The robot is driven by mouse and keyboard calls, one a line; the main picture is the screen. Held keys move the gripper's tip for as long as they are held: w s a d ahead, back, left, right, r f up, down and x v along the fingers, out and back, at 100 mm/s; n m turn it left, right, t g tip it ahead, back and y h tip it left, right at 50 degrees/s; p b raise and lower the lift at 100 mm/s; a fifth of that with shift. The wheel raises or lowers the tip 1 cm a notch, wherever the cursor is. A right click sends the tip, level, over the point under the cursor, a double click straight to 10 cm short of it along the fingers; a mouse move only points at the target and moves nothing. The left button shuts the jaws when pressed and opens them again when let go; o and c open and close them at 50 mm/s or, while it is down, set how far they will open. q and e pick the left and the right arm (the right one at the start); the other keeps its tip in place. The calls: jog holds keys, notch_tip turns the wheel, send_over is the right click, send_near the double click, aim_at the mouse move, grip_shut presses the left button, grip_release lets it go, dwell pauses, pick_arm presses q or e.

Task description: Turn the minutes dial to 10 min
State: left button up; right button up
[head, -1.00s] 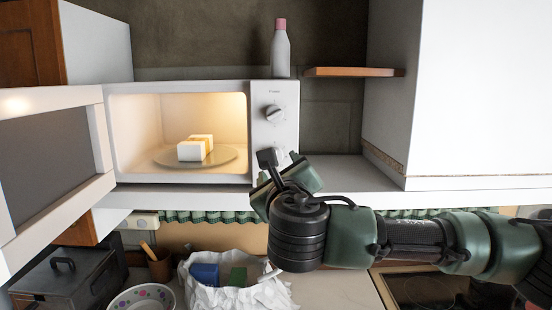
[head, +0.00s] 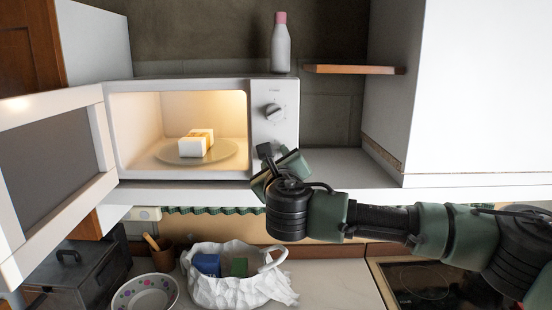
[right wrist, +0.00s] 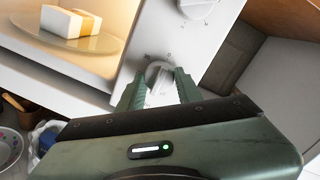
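A white microwave (head: 180,184) stands on a shelf with its door (head: 52,150) swung open to the left. Its upper dial (head: 272,112) is on the right panel and also shows at the top of the right wrist view (right wrist: 197,8). The lower dial (right wrist: 158,74) is hidden behind my gripper in the head view. I cannot read the dial markings. My left gripper is not in view.
A block-shaped item (head: 193,147) sits on the lit glass turntable (head: 225,153). A white bottle (head: 281,48) with a pink cap stands on top of the microwave. A wooden shelf (head: 354,69) is at right. Below are a white bag (head: 228,287), a bowl (head: 145,295) and a hob (head: 425,285).

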grip_shut()
jog(key=m+b, duration=0.7)
jog(key=m, duration=0.3)
jog(key=m+t+h+b, duration=0.1)
jog(key=m+b, duration=0.5)
jog(key=m, duration=0.3)
jog(key=shift+a+f+m+h+b, duration=0.2)
jog(key=shift+m+h+b, duration=0.1)
jog(key=shift+m+b, duration=0.1)
jog(key=m+b, duration=0.1)
jog(key=m, duration=0.3)
jog(key=shift+h, duration=0.3)
jog(key=m+b, duration=0.1)
jog(key=m, duration=0.2)
jog(key=shift+m, duration=0.4)
jog(key=shift+m+g+h+b, duration=0.3)
jog(key=shift+m+b, duration=0.1)
jog(key=shift+m, duration=1.5)
